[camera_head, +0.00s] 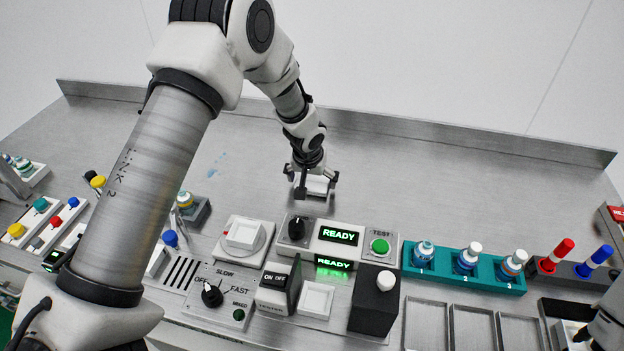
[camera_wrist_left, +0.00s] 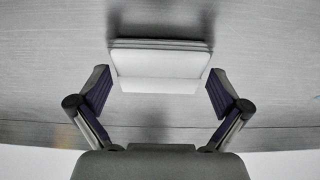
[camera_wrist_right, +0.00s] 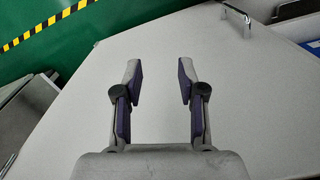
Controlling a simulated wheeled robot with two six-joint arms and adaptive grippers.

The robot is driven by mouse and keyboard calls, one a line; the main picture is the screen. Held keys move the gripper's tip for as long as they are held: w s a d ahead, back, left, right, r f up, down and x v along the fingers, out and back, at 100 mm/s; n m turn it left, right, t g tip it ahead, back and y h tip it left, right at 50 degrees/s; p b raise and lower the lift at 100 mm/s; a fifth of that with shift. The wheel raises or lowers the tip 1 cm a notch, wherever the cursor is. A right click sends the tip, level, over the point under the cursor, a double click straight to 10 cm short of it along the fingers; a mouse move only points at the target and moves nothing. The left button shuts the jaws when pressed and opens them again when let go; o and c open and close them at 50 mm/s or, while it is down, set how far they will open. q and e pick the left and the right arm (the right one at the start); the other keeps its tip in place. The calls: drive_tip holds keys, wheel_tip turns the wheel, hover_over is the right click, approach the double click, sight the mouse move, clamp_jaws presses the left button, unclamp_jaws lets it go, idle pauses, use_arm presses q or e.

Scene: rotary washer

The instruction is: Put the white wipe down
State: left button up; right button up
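The white wipe (camera_wrist_left: 160,68) is a folded white block lying between the fingers of my left gripper (camera_wrist_left: 160,98) in the left wrist view. Gaps show between it and both fingertips, so the left gripper is open around it. In the head view the wipe (camera_head: 316,186) is at the left gripper (camera_head: 314,184), low over the bare metal table behind the devices. Whether it touches the table is hard to tell. My right gripper (camera_wrist_right: 160,85) is open and empty over a plain pale surface in the right wrist view.
In front stand a READY display box (camera_head: 338,235), a SLOW/FAST knob panel (camera_head: 218,296), a black block with a white button (camera_head: 374,303) and a teal rack (camera_head: 465,267) with bottles. Red and blue markers stand at the right (camera_head: 573,262). The table's back (camera_head: 450,170) is clear.

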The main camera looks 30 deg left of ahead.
use_arm(q)
drive_tip(key=shift+r+p, duration=0.4)
drive_tip(key=b+v, duration=0.1)
drive_tip(key=v, duration=1)
drive_tip(key=shift+s+r, duration=0.3)
